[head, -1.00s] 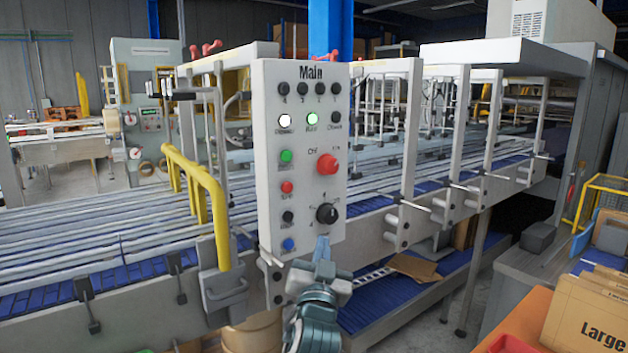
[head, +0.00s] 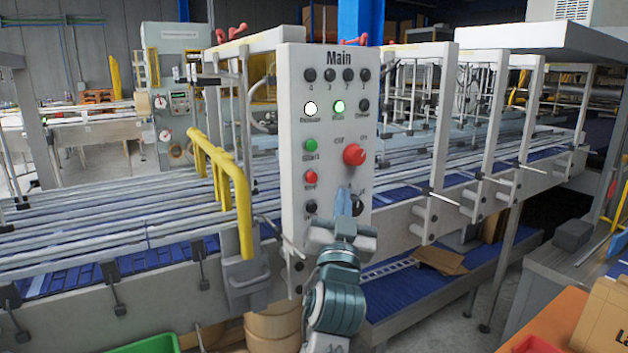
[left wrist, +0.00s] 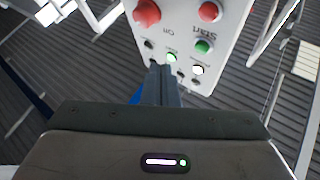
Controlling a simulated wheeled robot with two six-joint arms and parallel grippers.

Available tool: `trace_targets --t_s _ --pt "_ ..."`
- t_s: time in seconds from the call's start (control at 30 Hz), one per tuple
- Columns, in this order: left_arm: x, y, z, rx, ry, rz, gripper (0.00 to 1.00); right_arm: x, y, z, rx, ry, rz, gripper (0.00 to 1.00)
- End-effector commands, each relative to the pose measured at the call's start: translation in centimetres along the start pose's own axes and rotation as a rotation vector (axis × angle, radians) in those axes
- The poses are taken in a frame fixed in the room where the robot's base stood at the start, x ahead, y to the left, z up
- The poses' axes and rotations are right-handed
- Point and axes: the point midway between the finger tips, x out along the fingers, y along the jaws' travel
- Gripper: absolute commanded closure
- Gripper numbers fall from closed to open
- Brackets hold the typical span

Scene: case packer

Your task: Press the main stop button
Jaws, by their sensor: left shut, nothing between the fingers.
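The white "Main" panel (head: 327,130) stands upright in front of the conveyor. Its small red stop button (head: 310,177) sits in the left column, below the green start button (head: 310,145). A larger red knob (head: 354,154) is to the right. My left gripper (head: 343,200) is shut and empty in front of the panel's lower part, below and right of the stop button. It partly covers a black dial (head: 357,205). In the left wrist view the panel appears upside down, with the red button (left wrist: 209,12) beyond the closed fingers. My right gripper is in neither view.
A yellow rail (head: 228,185) stands left of the panel. The conveyor (head: 130,240) runs behind it. A cardboard box (head: 605,318) stands at the lower right, and a green bin (head: 145,344) shows at the bottom left. The space in front of the stop button looks clear.

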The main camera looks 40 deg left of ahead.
Motion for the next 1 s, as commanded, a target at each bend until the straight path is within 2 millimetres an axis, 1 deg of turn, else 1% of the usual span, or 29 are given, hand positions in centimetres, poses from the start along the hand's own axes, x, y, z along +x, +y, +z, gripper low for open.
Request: trace_targets --t_s 0.4,0.6,0.73,1.0 --pt "3.5 -2.6 2.6 0.006 0.002 -0.002 1.0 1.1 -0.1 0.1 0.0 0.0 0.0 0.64" --pt "4.7 -3.5 3.5 0.003 0.001 -0.001 1.0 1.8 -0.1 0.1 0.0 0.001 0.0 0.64" --pt "5.1 -3.8 3.7 0.001 0.0 -0.001 1.0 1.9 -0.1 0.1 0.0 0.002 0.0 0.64" --pt "5.2 -3.8 3.7 0.0 -0.001 -0.001 1.0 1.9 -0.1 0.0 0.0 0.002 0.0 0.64"
